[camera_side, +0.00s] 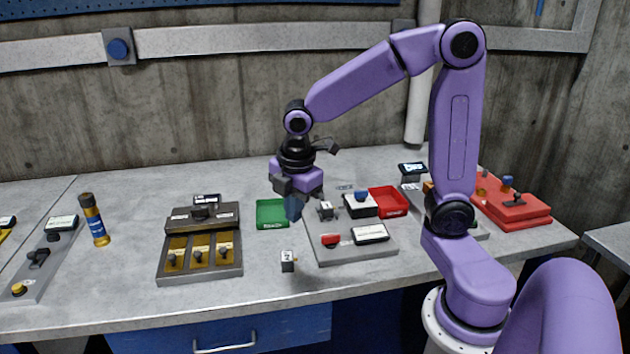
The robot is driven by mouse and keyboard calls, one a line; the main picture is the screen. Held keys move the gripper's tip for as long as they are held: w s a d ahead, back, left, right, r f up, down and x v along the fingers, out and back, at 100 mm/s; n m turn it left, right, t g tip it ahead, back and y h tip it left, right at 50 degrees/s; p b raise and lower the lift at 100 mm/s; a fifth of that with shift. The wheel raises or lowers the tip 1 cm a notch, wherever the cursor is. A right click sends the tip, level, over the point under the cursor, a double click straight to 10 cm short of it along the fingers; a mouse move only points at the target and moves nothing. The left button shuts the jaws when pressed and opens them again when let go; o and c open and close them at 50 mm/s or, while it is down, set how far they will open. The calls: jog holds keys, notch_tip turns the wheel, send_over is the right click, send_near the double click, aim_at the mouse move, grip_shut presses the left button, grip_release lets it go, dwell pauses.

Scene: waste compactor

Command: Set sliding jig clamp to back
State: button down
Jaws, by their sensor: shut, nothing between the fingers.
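My gripper (292,210) is shut and empty. It points down over the left rear part of a grey panel (345,252) at the middle of the table. A small grey block with a dark knob (325,210) stands near the rear left of this panel, just right of my fingertips. It may be the sliding jig clamp, but no label that I can read confirms this. The fingertips look close to it; I cannot tell whether they touch. The gripper partly hides the panel's left rear edge.
A red button (331,240) and a white-faced label box (370,233) are at the panel's front. A small cube (288,261) lies in front, left. A three-lever box (200,245) stands left.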

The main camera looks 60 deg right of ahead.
jog(key=w+d+f+n+h, duration=0.15)
jog(key=w+d, duration=0.25)
jog(key=d, duration=0.5)
jog(key=w+d+n, duration=0.2)
jog(key=w+d, duration=0.3)
jog(key=d, duration=0.3)
jog(key=w+d+f+n+h, duration=0.1)
jog(key=w+d, duration=0.3)
jog(key=d, duration=0.5)
jog(key=shift+g, duration=0.3)
jog(key=x, duration=0.8)
jog(key=shift+f, duration=0.35)
jog(key=shift+w+d+f, duration=0.15)
jog(key=shift+w+d, duration=0.05)
jog(key=shift+d, duration=0.35)
jog(key=shift+w+d+f, duration=0.2)
jog(key=shift+d, duration=0.35)
jog(key=shift+w+d+f, duration=0.1)
jog(key=shift+w+d, duration=0.2)
jog(key=shift+d, duration=0.55)
